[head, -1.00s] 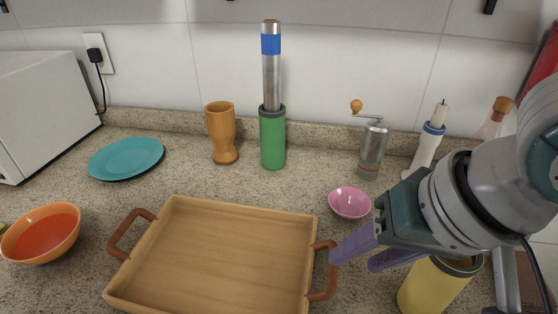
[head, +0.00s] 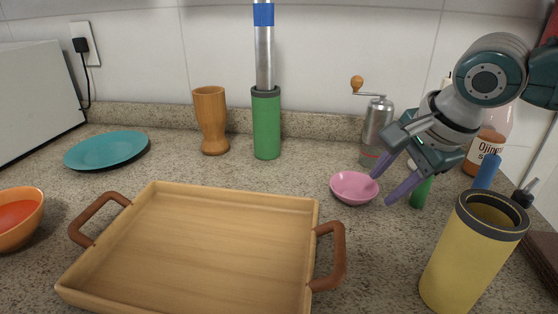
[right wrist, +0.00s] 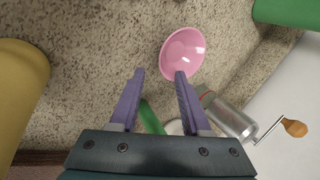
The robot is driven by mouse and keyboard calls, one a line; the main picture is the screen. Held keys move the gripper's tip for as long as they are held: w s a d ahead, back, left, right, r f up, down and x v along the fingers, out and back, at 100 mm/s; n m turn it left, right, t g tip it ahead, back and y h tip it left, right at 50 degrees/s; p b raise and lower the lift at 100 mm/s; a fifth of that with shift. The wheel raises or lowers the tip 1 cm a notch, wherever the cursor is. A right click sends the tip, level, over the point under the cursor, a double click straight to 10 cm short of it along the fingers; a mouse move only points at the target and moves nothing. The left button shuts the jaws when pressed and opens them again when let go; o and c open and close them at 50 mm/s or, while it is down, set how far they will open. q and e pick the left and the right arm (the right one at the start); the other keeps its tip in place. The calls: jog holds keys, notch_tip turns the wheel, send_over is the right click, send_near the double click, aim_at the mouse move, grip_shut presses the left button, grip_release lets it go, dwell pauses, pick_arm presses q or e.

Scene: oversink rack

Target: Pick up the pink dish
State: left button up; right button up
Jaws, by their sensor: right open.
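The pink dish (head: 353,187), a small shallow bowl, stands upright on the speckled counter, right of the wooden tray's far corner. My right gripper (head: 382,188) is open and empty, just right of the dish, its purple fingers pointing down and left. In the right wrist view the dish (right wrist: 183,55) lies beyond the tip of the right-hand finger, and the space between the fingers (right wrist: 158,80) holds no dish. I cannot tell whether a fingertip touches the dish. My left gripper is not in view.
A wooden tray (head: 200,240) with brown handles fills the front. A yellow container (head: 462,265) stands front right. A grinder (head: 374,130) stands behind the dish, a green-based cylinder (head: 266,125) at the back. A green item (head: 421,192) is close beside the gripper. Counter left of the dish is clear.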

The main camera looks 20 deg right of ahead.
aim_at(369, 197)
jog(key=x, duration=0.3)
jog(key=b+x, duration=0.1)
jog(key=shift+w+a+f, duration=0.1)
jog(key=shift+w+a, duration=0.05)
jog(key=shift+a, duration=0.15)
jog(key=shift+c, duration=0.3)
grip_shut()
